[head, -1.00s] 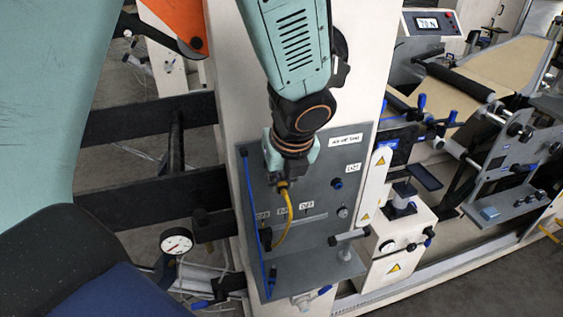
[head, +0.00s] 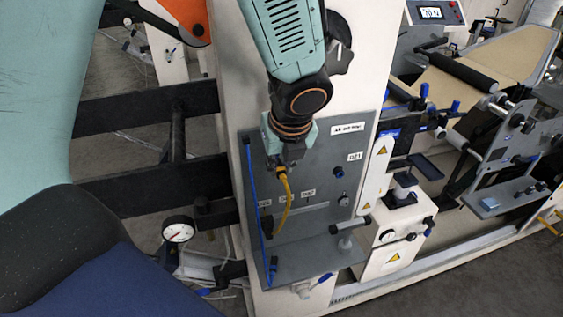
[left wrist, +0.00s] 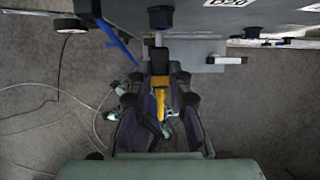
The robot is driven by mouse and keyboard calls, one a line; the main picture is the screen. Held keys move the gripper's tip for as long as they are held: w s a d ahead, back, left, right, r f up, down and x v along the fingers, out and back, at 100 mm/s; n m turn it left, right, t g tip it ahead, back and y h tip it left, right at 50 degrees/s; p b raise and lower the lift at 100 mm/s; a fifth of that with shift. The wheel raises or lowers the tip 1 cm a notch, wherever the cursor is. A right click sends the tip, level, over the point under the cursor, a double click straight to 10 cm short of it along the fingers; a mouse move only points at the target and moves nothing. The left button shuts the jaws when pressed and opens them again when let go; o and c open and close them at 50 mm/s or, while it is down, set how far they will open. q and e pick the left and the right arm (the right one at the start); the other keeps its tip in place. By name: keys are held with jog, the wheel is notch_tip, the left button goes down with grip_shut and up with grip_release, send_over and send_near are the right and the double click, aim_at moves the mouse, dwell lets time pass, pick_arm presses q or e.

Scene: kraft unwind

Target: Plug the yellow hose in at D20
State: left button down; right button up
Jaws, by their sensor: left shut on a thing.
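My left gripper (head: 282,164) points down in front of the grey panel (head: 320,188), shut on the end of the yellow hose (head: 284,186). The hose hangs from the fingers and curves down to the lower left of the panel. In the left wrist view, the yellow hose (left wrist: 160,95) lies between the fingers, with a dark and metal end pointing at a black round fitting (left wrist: 160,17). A D20 label (left wrist: 226,2) shows upside down right of that fitting. I cannot tell whether the end is seated. My right gripper is not in view.
A blue hose (head: 254,205) runs down the panel's left side. A D21 label (head: 354,156) and a dark knob (head: 338,172) are right of my gripper. A pressure gauge (head: 178,230) stands lower left. A white box (head: 390,245) stands right of the panel.

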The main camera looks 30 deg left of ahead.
pick_arm(q)
jog(key=shift+w+a, duration=0.1)
jog(key=shift+a, duration=0.05)
jog(key=shift+w+a, duration=0.1)
dwell(0.5)
jog(key=shift+w, duration=0.15)
jog(key=shift+w+a, duration=0.15)
jog(key=shift+a, duration=0.15)
dwell(0.9)
jog(key=c, duration=1.2)
grip_release()
jog(key=shift+w, duration=0.1)
jog(key=shift+r, duration=0.1)
